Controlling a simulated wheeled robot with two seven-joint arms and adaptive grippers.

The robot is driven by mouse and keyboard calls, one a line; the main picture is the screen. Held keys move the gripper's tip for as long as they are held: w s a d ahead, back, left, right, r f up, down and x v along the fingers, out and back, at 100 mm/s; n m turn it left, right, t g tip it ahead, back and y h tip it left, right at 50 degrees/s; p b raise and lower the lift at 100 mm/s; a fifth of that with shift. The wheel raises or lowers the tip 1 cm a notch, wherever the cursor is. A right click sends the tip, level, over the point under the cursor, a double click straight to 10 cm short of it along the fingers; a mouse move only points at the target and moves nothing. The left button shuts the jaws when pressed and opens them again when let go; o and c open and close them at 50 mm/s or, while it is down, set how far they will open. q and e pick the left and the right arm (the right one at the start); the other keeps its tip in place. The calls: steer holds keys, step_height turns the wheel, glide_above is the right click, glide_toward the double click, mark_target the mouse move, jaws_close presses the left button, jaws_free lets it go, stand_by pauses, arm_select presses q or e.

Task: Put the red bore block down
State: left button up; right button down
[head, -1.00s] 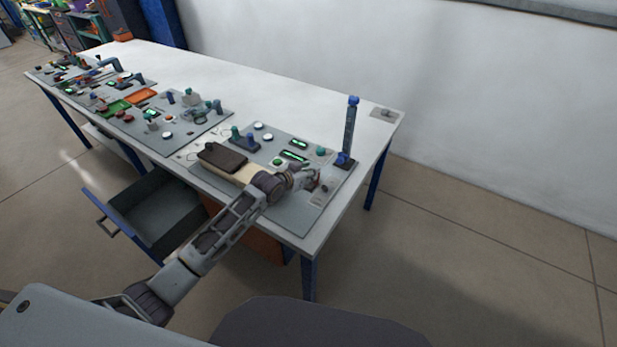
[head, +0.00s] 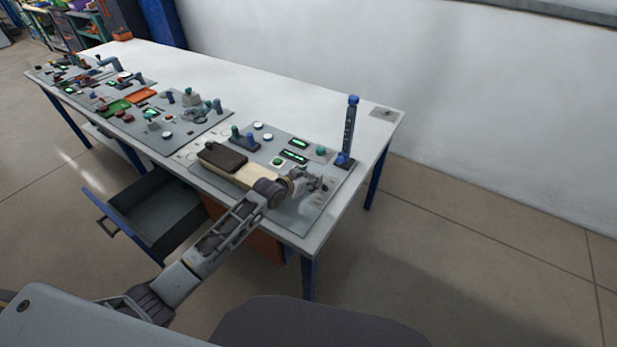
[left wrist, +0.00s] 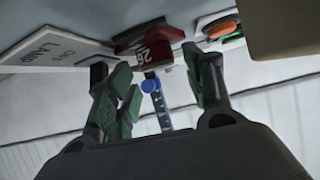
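The red bore block (left wrist: 152,54), with a white number on it, shows in the left wrist view against the grey panel, just beyond and between my fingertips. My left gripper (left wrist: 160,85) has its green-padded fingers spread apart, with a gap beside the block; whether one fingertip still touches it I cannot tell. In the head view my left gripper (head: 318,183) is low over the right end of the near panel (head: 300,216). It hides the block there. My right gripper is not in view.
A blue-topped post (head: 350,130) stands at the panel's back right corner. A lamp label plate (left wrist: 50,47) is near the fingers. An open drawer (head: 158,212) juts out at the table's front. The white tabletop behind is clear.

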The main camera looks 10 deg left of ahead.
arm_select(q)
steer(key=shift+r, duration=0.15)
steer(key=shift+v, duration=2.55)
steer(key=v, duration=0.7)
steer(key=shift+o, duration=0.4)
